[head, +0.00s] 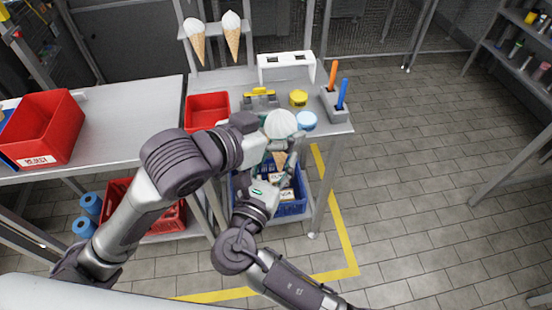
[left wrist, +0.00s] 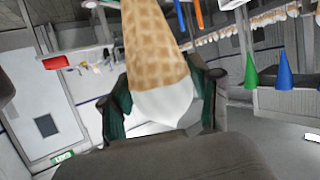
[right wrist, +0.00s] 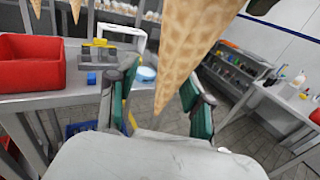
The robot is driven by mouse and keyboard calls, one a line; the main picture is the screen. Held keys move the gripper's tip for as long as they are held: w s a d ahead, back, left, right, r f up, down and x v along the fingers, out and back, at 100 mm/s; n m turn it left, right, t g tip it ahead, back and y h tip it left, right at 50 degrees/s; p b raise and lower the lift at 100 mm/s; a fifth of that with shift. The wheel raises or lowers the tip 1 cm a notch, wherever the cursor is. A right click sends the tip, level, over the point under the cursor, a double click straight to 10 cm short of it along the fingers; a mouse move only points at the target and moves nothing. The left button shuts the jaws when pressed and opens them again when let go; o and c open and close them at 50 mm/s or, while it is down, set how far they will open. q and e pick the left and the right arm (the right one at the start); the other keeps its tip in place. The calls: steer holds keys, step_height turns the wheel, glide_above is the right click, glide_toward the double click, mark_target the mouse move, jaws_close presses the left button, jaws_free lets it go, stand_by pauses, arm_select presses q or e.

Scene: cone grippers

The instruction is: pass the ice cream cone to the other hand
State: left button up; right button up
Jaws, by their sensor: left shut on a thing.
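The ice cream cone (head: 280,126) has a white scoop and a tan waffle cone, held scoop up with its tip down. My left gripper (left wrist: 165,100) is shut on the white scoop, and the waffle part extends away from it in the left wrist view. My right gripper (right wrist: 158,102) is open below, its green-padded fingers spread on either side of the waffle tip (right wrist: 180,60). A gap shows between the tip and each finger. In the head view the left gripper's fingers are largely hidden behind its wrist and the scoop.
Two more cones (head: 196,45) stand in a rack behind the table. The table holds a red bin (head: 208,108), a yellow-handled grey item (head: 260,97), a yellow jar (head: 298,97) and a holder with orange and blue sticks (head: 334,104). A blue crate (head: 293,207) sits below. Floor at right is clear.

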steer(key=c, duration=0.7)
arm_select(q)
steer(key=o, duration=0.9)
